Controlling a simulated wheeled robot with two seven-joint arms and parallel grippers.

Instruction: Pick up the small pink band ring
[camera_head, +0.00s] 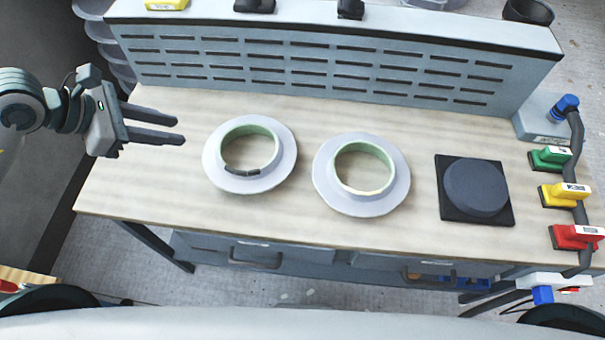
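Two pale lavender-grey flanged rings with green inner walls lie flat on the bench. The left ring (284,165) has a dark band low on its inner wall. The right ring (330,194) has a pale yellowish band there. I cannot make out a clearly pink ring. My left gripper (181,131) is over the bench's left end, to the left of the left ring and apart from it. Its two fingers point right with a gap between them, and nothing is held. My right gripper is not in view.
The wooden bench top (130,190) has a slotted grey back panel (300,62). A dark round block on a square base (475,187) sits right of the rings. Green (550,158), yellow (563,194) and red (577,236) fittings line the right edge. Bench between gripper and left ring is clear.

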